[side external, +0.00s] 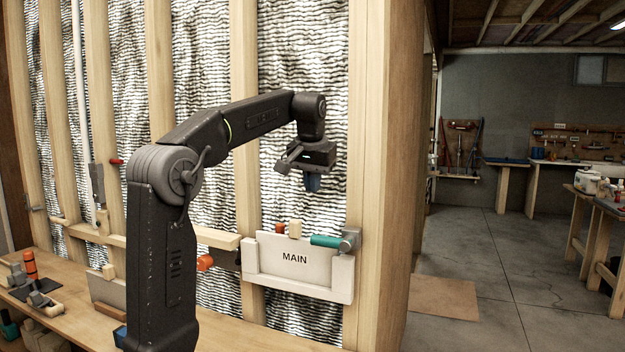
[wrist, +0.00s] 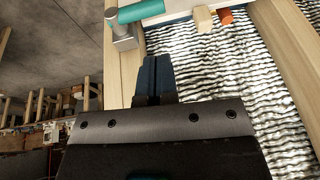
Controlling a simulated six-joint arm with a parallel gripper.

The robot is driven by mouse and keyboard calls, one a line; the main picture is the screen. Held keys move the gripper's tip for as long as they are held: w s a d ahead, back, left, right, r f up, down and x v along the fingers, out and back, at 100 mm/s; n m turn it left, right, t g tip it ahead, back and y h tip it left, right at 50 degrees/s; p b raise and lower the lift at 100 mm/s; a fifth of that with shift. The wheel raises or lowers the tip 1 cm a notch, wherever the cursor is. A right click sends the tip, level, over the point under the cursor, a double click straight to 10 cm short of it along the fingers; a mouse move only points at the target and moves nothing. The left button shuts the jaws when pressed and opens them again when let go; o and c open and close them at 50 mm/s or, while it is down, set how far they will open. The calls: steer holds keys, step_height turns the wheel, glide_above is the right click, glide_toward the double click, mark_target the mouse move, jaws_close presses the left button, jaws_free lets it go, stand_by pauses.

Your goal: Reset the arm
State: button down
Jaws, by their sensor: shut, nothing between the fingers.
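My gripper (side external: 312,183) hangs from the end of my arm, fingers pointing down, in front of the insulated stud wall. Its blue fingers are together and empty; they also show in the wrist view (wrist: 153,75). Below it is a white panel marked MAIN (side external: 296,262), fixed across the studs. A hammer with a teal handle (side external: 325,241) and a grey head lies along the panel's top right, apart from my gripper. In the wrist view the hammer (wrist: 140,11) shows at the top edge.
A wooden block (side external: 295,229) and an orange-red piece sit at the panel's top. A wooden bench (side external: 75,325) with tools runs along the wall at lower left. The air around my gripper is clear. Open concrete floor (side external: 480,265) lies to the right.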

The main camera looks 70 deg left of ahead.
steer(key=shift+s+d+r, duration=0.1)
steer(key=shift+d+r, duration=0.1)
steer(key=shift+r, duration=0.25)
steer(key=s+d+f+m+t+h, duration=0.1)
steer(key=s+d+f+m, duration=0.2)
steer(key=d+f, duration=0.3)
steer(key=s+d+f+m+t+h, duration=0.1)
steer(key=s+d+f+m, duration=0.2)
steer(key=d, duration=0.9)
steer(key=s+d+f+m+t+h, duration=0.1)
steer(key=s+d+f+m, duration=0.1)
steer(key=s+d+f, duration=0.3)
steer(key=d+f, duration=0.4)
steer(key=d, duration=0.1)
steer(key=shift+s+m+t, duration=0.4)
steer(key=shift+f, duration=0.1)
